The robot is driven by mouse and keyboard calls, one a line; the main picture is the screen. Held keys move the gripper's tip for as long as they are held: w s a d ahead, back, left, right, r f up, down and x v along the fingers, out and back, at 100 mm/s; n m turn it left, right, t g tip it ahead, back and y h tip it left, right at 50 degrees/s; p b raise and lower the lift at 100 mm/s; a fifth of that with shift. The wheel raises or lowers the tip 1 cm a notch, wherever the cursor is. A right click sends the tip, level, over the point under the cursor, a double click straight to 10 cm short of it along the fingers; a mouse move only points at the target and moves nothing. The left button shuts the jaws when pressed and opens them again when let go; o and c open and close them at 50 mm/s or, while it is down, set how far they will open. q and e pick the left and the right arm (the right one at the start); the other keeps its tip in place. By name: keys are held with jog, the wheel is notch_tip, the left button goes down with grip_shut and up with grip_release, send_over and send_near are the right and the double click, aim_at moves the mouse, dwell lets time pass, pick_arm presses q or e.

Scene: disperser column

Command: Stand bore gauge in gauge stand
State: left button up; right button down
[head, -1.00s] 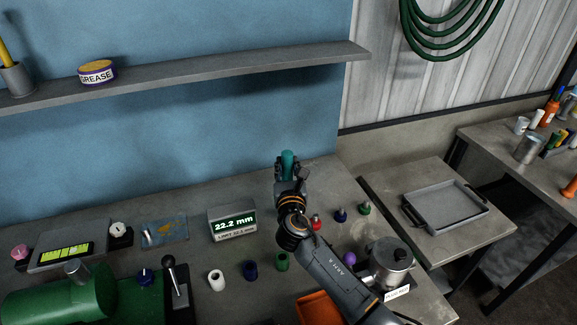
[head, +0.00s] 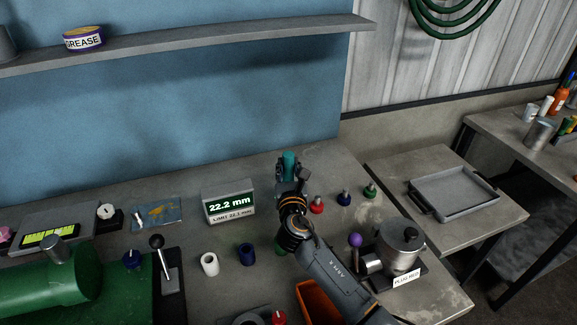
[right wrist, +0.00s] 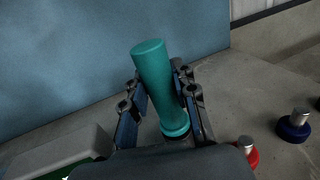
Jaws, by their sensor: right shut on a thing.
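A teal cylindrical handle, which I take to be the bore gauge (head: 288,160), stands nearly upright in my right gripper (head: 289,176) over the back of the bench. In the right wrist view, the bore gauge (right wrist: 155,80) sits between the two fingers of the right gripper (right wrist: 160,100), which are shut on it. Its lower end is hidden by the gripper and wrist, so I cannot tell whether it touches anything below. I cannot make out the gauge stand. My left gripper is not in view.
A readout box (head: 229,204) showing 22.2 mm stands left of the arm. Red (head: 316,206), blue (head: 344,198) and green plugs (head: 370,191) stand to its right. White (head: 209,264) and blue bushings (head: 246,254) stand in front. A metal pot (head: 401,248) is front right.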

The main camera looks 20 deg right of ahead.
dwell(0.4)
jog(key=c, duration=1)
grip_release()
jog(key=shift+s, duration=0.1)
